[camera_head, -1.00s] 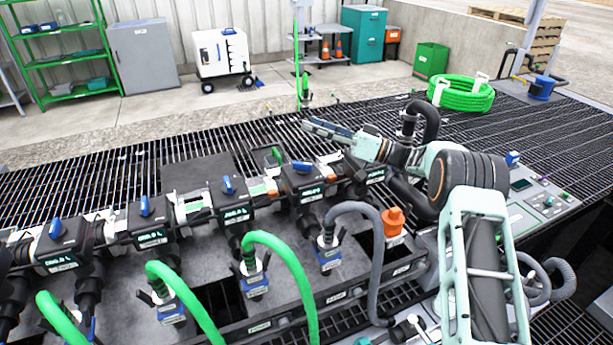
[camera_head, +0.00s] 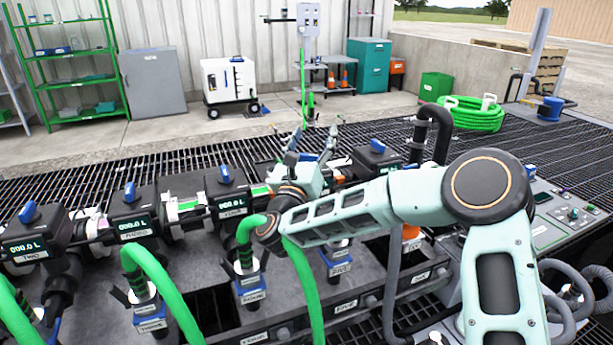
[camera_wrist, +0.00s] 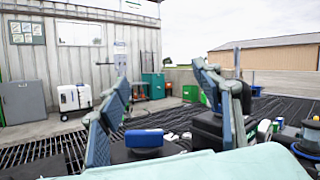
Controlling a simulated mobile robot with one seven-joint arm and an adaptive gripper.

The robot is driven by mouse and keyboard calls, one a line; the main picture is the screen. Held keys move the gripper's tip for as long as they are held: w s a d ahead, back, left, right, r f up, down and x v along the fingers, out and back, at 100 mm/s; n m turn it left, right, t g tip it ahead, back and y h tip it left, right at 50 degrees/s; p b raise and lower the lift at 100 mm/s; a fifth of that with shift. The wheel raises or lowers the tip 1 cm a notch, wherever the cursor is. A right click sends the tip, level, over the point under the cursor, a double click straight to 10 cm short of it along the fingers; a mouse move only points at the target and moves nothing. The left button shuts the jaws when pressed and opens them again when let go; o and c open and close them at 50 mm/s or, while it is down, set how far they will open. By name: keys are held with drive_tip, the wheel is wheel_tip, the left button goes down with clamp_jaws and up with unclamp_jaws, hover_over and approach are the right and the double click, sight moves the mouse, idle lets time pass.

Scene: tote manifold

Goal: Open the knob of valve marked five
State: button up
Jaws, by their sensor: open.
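My gripper (camera_head: 314,140) is open and empty above the valve row, with its wrist in front of the valve between four and the rightmost one. In the wrist view its two fingers (camera_wrist: 160,85) stand wide apart. A blue knob (camera_wrist: 143,138) lies low between them on a dark valve box, its long side running across the picture; it looks like the valve five knob. The fingers do not appear to touch it. In the head view that knob is hidden behind my gripper, above the port labelled five (camera_head: 340,269).
Valves two (camera_head: 35,240), three (camera_head: 132,220) and four (camera_head: 228,200) stand left, each with a blue knob. Another valve with a blue knob (camera_head: 378,146) stands close on the right. Green hoses (camera_head: 160,285) arch in front. A control panel (camera_head: 560,210) lies right.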

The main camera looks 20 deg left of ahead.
sight(308, 159)
drive_tip(key=s+a+f+m+g+b, duration=0.2)
drive_tip(key=s+a+f+g+b, duration=0.15)
drive_tip(key=s+f, duration=0.45)
drive_tip(key=w, duration=0.7)
drive_tip(key=w+d, duration=0.1)
drive_tip(key=w, duration=0.3)
drive_tip(key=shift+f, duration=0.1)
drive_tip(key=shift+s, duration=0.1)
drive_tip(key=c, duration=1.2)
drive_tip(key=shift+o, duration=0.2)
